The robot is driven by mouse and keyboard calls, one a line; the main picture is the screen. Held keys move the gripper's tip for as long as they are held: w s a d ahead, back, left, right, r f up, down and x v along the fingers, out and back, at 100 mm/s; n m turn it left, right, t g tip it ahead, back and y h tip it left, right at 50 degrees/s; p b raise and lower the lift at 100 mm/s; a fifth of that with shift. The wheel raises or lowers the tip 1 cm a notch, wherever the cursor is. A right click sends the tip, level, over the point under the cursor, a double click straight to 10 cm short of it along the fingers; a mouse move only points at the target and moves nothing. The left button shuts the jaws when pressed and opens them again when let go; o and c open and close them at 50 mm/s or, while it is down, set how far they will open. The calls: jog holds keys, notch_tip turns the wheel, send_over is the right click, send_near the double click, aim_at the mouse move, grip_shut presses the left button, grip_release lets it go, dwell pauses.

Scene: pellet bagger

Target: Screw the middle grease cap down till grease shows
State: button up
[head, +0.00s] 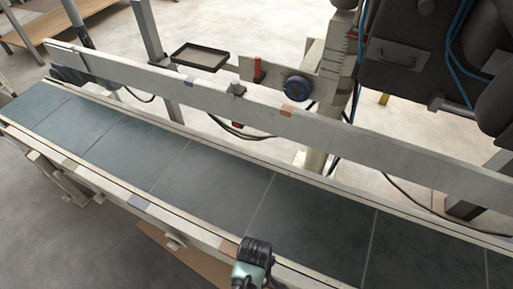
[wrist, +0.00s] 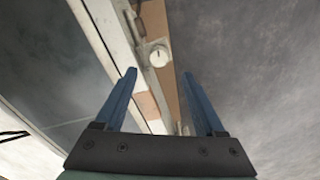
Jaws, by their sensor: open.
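In the wrist view a round pale cap (wrist: 158,55) with a dark mark on its face sits on a bracket at the conveyor's side, just beyond my fingertips. My gripper (wrist: 159,73) is open, its two blue fingers apart with nothing between them. In the head view, small knob-like fittings stick out below the near side rail, one at the left (head: 98,198) and one nearer the middle (head: 173,240). I cannot tell which of them is the cap in the wrist view. No grease can be made out. My arm hides part of the near rail in the head view.
The grey conveyor belt (head: 215,180) crosses the view, with a pale far rail (head: 200,93) above it.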

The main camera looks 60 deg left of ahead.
notch_tip(320, 180, down, 8)
jog(key=b, duration=0.2)
jog(key=shift+f+b, duration=0.1)
jog(key=shift+b, duration=0.2)
grip_shut()
